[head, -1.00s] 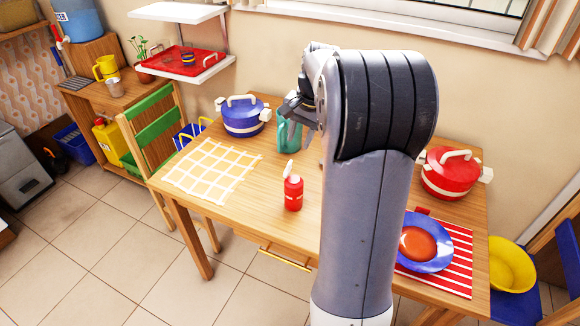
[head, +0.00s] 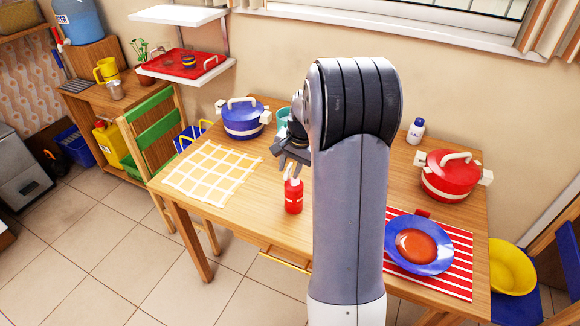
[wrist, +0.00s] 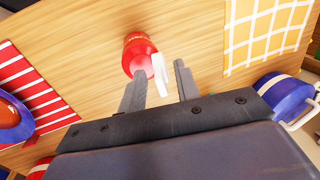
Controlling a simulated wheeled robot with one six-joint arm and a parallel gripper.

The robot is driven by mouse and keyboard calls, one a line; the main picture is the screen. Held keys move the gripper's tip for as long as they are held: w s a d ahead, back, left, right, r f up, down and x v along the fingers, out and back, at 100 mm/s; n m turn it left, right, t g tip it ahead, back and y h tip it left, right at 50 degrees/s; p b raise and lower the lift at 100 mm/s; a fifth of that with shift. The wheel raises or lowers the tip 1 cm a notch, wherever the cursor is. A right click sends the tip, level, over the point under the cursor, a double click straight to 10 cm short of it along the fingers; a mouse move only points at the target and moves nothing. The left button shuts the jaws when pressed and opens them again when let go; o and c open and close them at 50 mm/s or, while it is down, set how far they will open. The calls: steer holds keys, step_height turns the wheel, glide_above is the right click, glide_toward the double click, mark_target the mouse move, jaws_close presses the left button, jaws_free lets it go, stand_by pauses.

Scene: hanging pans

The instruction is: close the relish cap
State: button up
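The red relish bottle (head: 293,197) stands upright on the wooden table, with a pale band near its top. Its white flip cap (head: 294,172) is swung up off the bottle's top. In the wrist view the bottle (wrist: 136,52) is seen from above and its cap (wrist: 161,74) sticks out to one side. My gripper (head: 285,166) is just above and behind the bottle in the head view, partly hidden by my arm. In the wrist view my gripper (wrist: 158,86) has its fingers apart, with the cap showing between them; I cannot tell whether they touch it.
A blue pot (head: 243,120) and a gridded yellow mat (head: 212,170) lie left. A teal item (head: 283,118) is partly hidden behind my gripper. A blue plate (head: 420,245) on a striped mat, a red pot (head: 450,178) and a white bottle (head: 415,132) are right.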

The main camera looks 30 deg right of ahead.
mark_target(288, 178)
steer(key=shift+c, duration=0.3)
jaws_close()
steer(key=shift+f, duration=0.1)
steer(key=t+y+b, duration=0.1)
steer(key=b, duration=0.1)
steer(key=s+d+f+t+y+b, duration=0.1)
steer(key=b, duration=0.2)
steer(key=t+y+b, duration=0.1)
steer(key=b, duration=0.2)
steer(key=shift+s+d+f+t, duration=0.15)
steer(key=shift+s+f+t, duration=0.05)
steer(key=shift+s+t, duration=0.2)
steer(key=b, duration=0.2)
steer(key=t+y+b, duration=0.1)
steer(key=b, duration=0.1)
steer(key=shift+s+d+f+t+b, duration=0.15)
steer(key=shift+s+d+t+b, duration=0.1)
steer(key=shift+t+b, duration=0.05)
steer(key=shift+s+t+y+b, duration=0.1)
steer(key=shift+t+y+b, duration=0.2)
steer(key=shift+b, duration=0.25)
steer(key=shift+o, duration=0.3)
jaws_free()
